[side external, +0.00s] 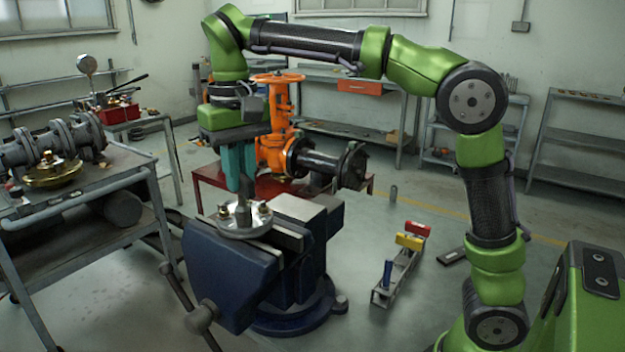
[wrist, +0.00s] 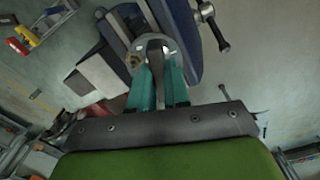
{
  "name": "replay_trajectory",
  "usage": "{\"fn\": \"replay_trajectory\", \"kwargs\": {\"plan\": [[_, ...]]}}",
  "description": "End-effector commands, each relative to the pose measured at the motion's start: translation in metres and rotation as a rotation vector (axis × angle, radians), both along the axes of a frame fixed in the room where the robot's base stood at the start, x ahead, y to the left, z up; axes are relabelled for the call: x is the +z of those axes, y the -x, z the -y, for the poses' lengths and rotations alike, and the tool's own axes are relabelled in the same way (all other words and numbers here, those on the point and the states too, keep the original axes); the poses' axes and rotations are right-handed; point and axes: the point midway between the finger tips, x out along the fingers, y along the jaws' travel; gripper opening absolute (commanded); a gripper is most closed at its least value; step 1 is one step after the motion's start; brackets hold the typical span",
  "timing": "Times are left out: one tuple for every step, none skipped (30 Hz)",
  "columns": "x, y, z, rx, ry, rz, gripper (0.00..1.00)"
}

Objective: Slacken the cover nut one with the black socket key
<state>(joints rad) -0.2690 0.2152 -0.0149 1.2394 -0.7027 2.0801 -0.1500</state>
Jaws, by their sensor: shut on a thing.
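My gripper (side external: 240,186) points straight down over the vise, its teal fingers shut on the black socket key (side external: 243,207). In the wrist view the dark key (wrist: 155,46) stands between the teal fingertips (wrist: 159,75). The key's lower end is over the round metal cover (side external: 244,233), which lies flat on the vise. I cannot tell which is cover nut one, nor whether the key is seated on a nut. The cover (wrist: 171,47) is partly hidden by the key in the wrist view.
The blue bench vise (side external: 240,275) holds the work, its handle (side external: 178,283) jutting left. A rack with red, yellow and blue tool handles (side external: 409,241) stands on the floor to the right. A cart (side external: 130,185) with pipe parts is at left; an orange valve (side external: 275,125) stands behind.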

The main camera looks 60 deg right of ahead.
Motion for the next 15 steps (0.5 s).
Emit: {"fn": "replay_trajectory", "kwargs": {"plan": [[-0.0003, 0.0002, -0.0002, 0.050, 0.000, -0.001, 0.00], [-0.0003, 0.0002, -0.0002, 0.090, -0.001, -0.002, 0.00], [-0.0003, 0.0002, -0.0001, 0.143, -0.001, -0.002, 0.00], [-0.0003, 0.0002, 0.0002, 0.179, -0.001, -0.002, 0.00], [-0.0003, 0.0001, 0.0003, 0.213, -0.001, -0.002, 0.00], [-0.0003, 0.0001, 0.0003, 0.251, 0.000, -0.002, 0.00], [-0.0003, 0.0002, 0.0003, 0.273, 0.000, -0.002, 0.00], [-0.0003, 0.0002, 0.0002, 0.290, 0.000, -0.001, 0.00], [-0.0003, 0.0002, 0.0000, 0.303, 0.000, -0.001, 0.00], [-0.0003, 0.0002, 0.0000, 0.309, 0.000, -0.001, 0.00], [-0.0003, 0.0002, -0.0001, 0.310, 0.000, -0.001, 0.00], [-0.0003, 0.0003, -0.0001, 0.309, 0.000, -0.001, 0.00], [-0.0003, 0.0003, -0.0001, 0.309, 0.000, -0.001, 0.00], [-0.0003, 0.0003, -0.0001, 0.308, 0.000, -0.001, 0.00], [-0.0003, 0.0003, -0.0001, 0.308, 0.000, -0.001, 0.00]]}}
